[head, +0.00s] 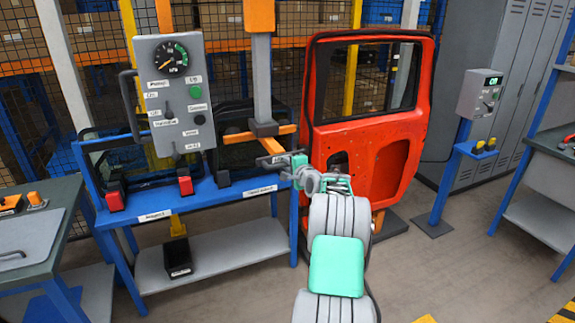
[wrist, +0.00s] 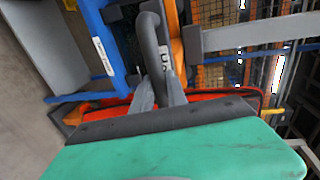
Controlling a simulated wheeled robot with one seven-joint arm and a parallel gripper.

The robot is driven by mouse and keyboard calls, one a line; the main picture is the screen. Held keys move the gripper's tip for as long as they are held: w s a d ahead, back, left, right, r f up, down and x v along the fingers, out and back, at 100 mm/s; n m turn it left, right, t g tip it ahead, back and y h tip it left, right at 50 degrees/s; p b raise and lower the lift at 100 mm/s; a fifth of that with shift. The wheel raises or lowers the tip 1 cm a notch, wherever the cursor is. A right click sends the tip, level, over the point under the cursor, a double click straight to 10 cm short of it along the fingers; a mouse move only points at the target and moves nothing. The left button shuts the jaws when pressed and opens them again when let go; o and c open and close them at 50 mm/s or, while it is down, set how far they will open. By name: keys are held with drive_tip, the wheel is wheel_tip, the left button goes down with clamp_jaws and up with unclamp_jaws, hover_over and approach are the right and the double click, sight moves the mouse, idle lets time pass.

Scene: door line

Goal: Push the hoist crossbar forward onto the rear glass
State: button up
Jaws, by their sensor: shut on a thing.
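In the wrist view, the orange bar (wrist: 176,50) runs beside a dark bent handle (wrist: 149,40). My gripper (head: 272,160) is at the right end of the crossbar. In the wrist view, my gripper (wrist: 162,92) is shut on the dark handle, which passes between its fingers. A dark-framed glass pane (head: 233,115) stands behind the panel and post, partly hidden. Another framed pane (head: 105,160) is on the blue rack at left. I cannot tell which is the rear glass.
The red door (head: 365,135) stands right of the post, close to my arm. A grey control panel (head: 173,95) and blue rack bench (head: 215,190) are at left. A small control box on a blue post (head: 480,93) is at right.

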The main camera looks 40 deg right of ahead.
clamp_jaws()
idle(0.8)
drive_tip(key=shift+d, duration=0.1)
